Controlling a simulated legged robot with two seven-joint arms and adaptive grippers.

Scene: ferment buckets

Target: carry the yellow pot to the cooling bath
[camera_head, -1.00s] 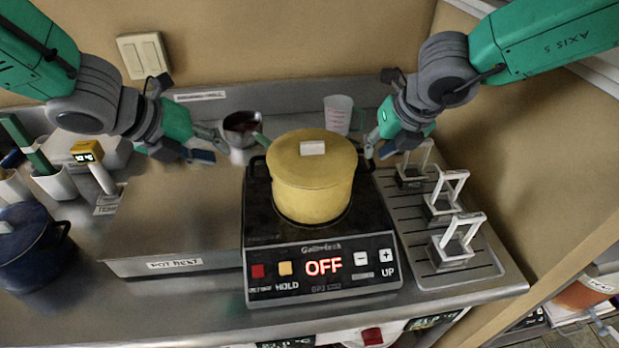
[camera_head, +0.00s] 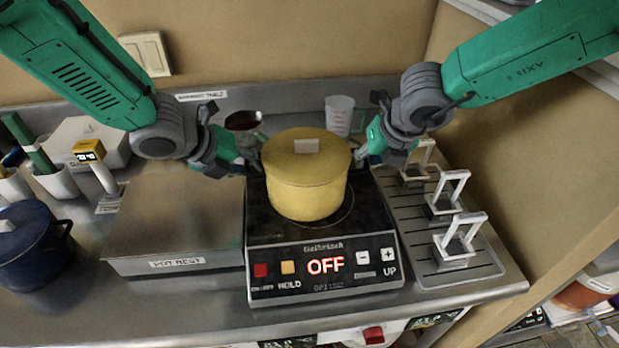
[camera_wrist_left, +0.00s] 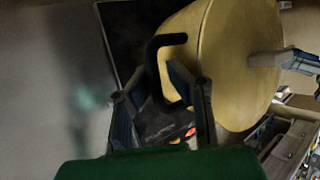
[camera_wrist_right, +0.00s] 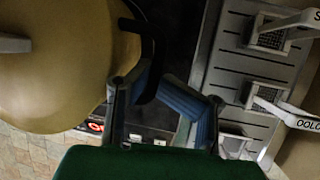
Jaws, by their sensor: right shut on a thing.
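The yellow pot (camera_head: 309,190), with its lid on, is over the black hotplate (camera_head: 324,265), whose display reads OFF. My right gripper (camera_head: 359,157) is shut on the pot's right black handle (camera_wrist_right: 149,42). My left gripper (camera_head: 254,166) is at the left black handle (camera_wrist_left: 153,62); its fingers stand apart with the handle between them in the left wrist view. The pot sits left of the burner ring's centre, and I cannot tell whether it touches the plate. I cannot make out the cooling bath in any view.
A steel block labelled POT REST (camera_head: 178,228) stands left of the hotplate. A blue pot (camera_head: 28,250) is at far left. A grey tray (camera_head: 430,240) with several white-handled items is at right. A measuring cup (camera_head: 339,115) and a small saucepan (camera_head: 243,121) stand behind.

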